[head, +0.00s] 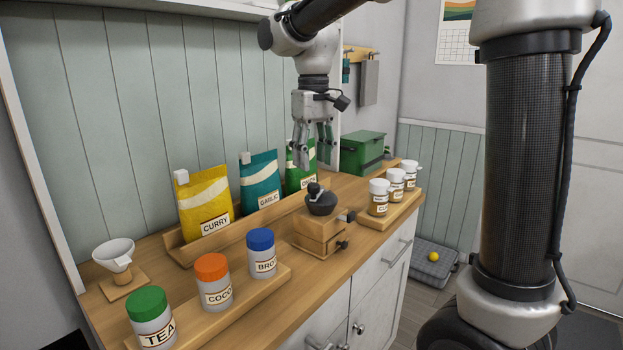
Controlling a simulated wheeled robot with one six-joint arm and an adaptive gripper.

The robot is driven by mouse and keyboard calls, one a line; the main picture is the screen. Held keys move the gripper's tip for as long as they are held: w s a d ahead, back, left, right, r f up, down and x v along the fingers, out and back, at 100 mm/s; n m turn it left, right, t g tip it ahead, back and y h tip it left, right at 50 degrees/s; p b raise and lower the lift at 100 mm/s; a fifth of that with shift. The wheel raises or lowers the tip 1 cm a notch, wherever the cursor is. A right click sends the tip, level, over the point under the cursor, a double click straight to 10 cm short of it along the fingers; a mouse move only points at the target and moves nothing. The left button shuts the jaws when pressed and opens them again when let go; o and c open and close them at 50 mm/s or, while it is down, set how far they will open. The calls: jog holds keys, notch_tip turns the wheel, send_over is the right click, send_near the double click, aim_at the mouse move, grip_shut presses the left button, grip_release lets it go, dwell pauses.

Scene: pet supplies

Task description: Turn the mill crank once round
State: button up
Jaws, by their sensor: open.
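The mill (318,232) is a small wooden box on the counter, with a dark dome on top and a dark drawer knob on its front. Its dark crank (314,188) sits on the dome; its exact direction is hard to make out at this size. Another dark part sticks out at the upper right of the box. My gripper (313,158) points down above the mill, fingers apart and empty. It appears clear of the crank, and its fingers partly cover the green bag behind.
Yellow (204,205), teal (259,180) and green (301,178) bags stand in a wooden rack behind. Lidded jars (214,285) stand front left, small white-capped jars (379,198) to the right. A white funnel (115,256) is far left, a green box (362,151) at the back.

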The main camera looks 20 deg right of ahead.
aim_at(314, 184)
notch_tip(314, 184, down, 6)
jog(key=shift+f, duration=0.1)
grip_shut()
dwell(0.4)
